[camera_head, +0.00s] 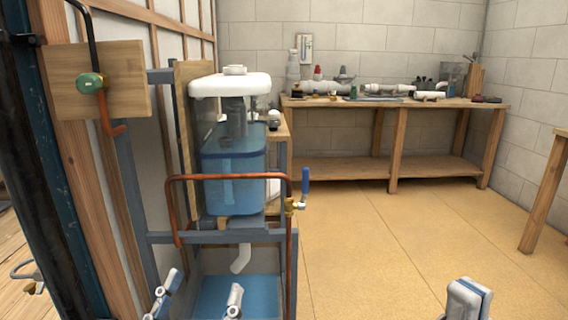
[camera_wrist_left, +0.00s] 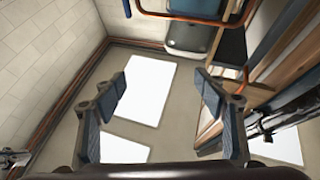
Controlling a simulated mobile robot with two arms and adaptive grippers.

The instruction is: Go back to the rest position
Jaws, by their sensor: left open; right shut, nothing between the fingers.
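My left gripper (camera_head: 199,296) shows at the bottom left of the head view, its two fingers spread apart with nothing between them. In the left wrist view my left gripper (camera_wrist_left: 160,92) is open and empty over a grey floor with bright white patches. My right gripper (camera_head: 466,299) is at the bottom right of the head view, shut and empty, in front of the tan floor. Only its tip shows; the rest is cut off by the frame edge.
A grey frame with a blue translucent tank (camera_head: 233,180), white lid (camera_head: 230,84) and copper pipe (camera_head: 228,177) stands near my left gripper. A blue-handled valve (camera_head: 305,186) juts out right. A workbench (camera_head: 395,103) with fittings stands at the back. The floor (camera_head: 400,245) at right is clear.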

